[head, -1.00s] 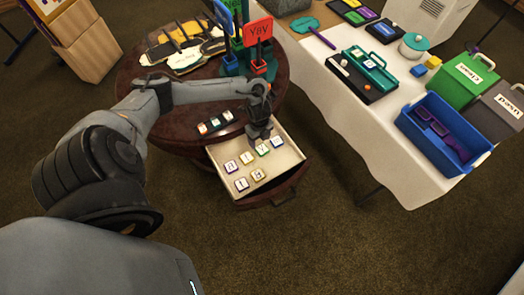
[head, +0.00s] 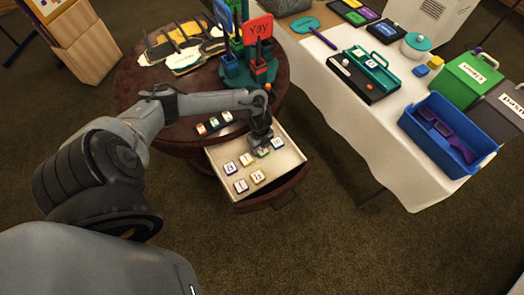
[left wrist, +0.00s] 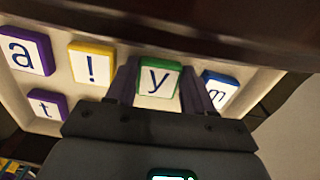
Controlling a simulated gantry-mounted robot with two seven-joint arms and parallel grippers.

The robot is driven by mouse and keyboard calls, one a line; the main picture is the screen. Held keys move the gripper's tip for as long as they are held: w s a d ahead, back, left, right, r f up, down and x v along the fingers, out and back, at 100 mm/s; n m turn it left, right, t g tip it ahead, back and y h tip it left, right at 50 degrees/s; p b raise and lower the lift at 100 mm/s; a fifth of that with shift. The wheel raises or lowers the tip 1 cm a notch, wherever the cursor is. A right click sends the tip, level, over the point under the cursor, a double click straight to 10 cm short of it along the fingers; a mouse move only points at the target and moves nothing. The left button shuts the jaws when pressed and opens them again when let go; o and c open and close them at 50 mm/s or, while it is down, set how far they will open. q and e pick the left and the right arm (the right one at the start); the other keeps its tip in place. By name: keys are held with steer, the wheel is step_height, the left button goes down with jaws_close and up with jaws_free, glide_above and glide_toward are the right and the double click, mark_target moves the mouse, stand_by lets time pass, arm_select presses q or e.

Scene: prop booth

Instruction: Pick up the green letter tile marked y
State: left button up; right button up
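The green letter tile marked y (left wrist: 158,79) lies in the open, cream-lined drawer (head: 285,165), its letter facing up. It shows clearly in the left wrist view; in the head view my left gripper (head: 262,147) partly covers it. In the left wrist view the two dark fingers of my left gripper (left wrist: 159,88) stand one on each side of this tile, close to its edges. I cannot tell whether they press on it. My right gripper is in neither view.
Near the y tile lie a yellow "!" tile (left wrist: 92,64), a purple a tile (left wrist: 27,50), a purple t tile (left wrist: 46,105) and a blue m tile (left wrist: 219,91). The round table (head: 135,92) holds a rack of signs (head: 247,72). A white-covered table (head: 350,125) stands at right.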

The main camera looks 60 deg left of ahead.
arm_select(q)
steer(key=c, duration=0.5)
steer(key=shift+r, duration=0.15)
